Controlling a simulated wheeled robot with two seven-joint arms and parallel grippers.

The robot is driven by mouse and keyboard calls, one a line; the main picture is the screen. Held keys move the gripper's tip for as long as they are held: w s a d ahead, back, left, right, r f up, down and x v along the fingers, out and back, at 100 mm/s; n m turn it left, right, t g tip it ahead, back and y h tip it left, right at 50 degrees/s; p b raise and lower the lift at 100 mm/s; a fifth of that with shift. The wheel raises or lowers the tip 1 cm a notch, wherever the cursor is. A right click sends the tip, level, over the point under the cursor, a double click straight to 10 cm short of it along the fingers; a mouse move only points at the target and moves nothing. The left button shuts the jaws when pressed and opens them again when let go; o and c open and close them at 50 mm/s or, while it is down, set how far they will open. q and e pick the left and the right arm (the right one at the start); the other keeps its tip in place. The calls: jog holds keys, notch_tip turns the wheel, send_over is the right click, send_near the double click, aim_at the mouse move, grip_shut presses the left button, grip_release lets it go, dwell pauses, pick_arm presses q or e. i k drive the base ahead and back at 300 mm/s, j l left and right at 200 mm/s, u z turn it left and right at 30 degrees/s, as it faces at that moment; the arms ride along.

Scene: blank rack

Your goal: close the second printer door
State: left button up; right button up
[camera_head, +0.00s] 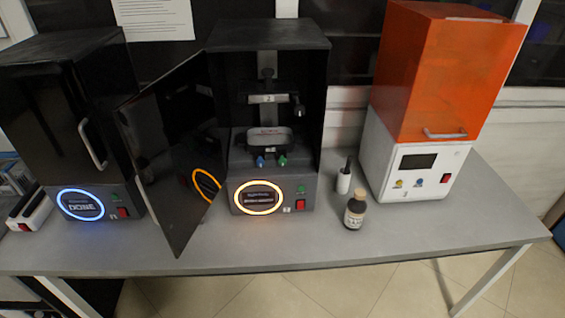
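The middle printer (305,155) is a black and grey box with a lit yellow ring on its front panel. Its dark glossy door (170,150) stands open, swung out to the left on the printer's left edge. The build platform and a small tray (268,138) show inside. A black printer (60,110) on the left has its door shut, with a handle on it and a blue ring reading DONE. A white printer (415,165) with an orange cover (445,75) stands on the right, its cover down. Neither of my grippers is in view.
The printers stand on a grey table (400,235). A brown bottle (354,212) and a small white bottle with a dark top (343,178) stand between the middle and right printers. A white and black item (30,212) lies at the far left. The table's front strip is mostly clear.

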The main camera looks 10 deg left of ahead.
aim_at(168, 129)
jog(key=j+z, duration=0.25)
jog(key=j, duration=0.9)
jog(key=j+z, duration=0.2)
jog(key=j, duration=0.95)
